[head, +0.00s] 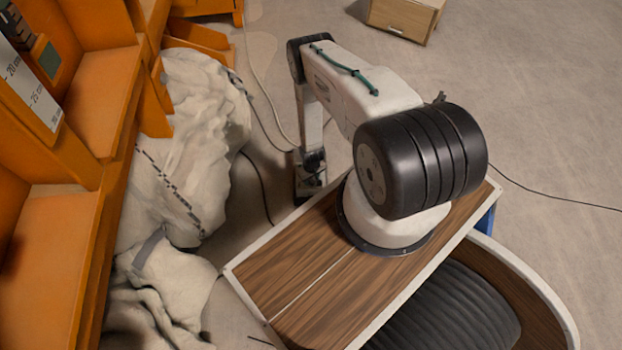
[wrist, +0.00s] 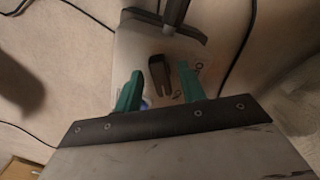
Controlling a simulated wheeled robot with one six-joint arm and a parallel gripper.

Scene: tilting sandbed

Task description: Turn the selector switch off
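In the wrist view, the black selector switch (wrist: 159,72) stands on a pale panel (wrist: 132,45) with small printed marks near it. My gripper (wrist: 160,70) has two green fingers, spread apart, one on each side of the switch in the picture. Gaps show between the switch and both fingers, so it is open and empty. I cannot tell how far the fingertips are from the panel. A bit of blue shows beside the left finger. In the head view my arm reaches over to the floor behind my base; the switch cannot be made out there.
A grey T-shaped bar (wrist: 172,22) stands at the panel's upper edge in the wrist view. Dark cables run on both sides. In the head view, a crumpled pale cloth (head: 185,140) and orange shelving (head: 60,230) lie left. A wooden box (head: 403,18) is at the back; open floor lies right.

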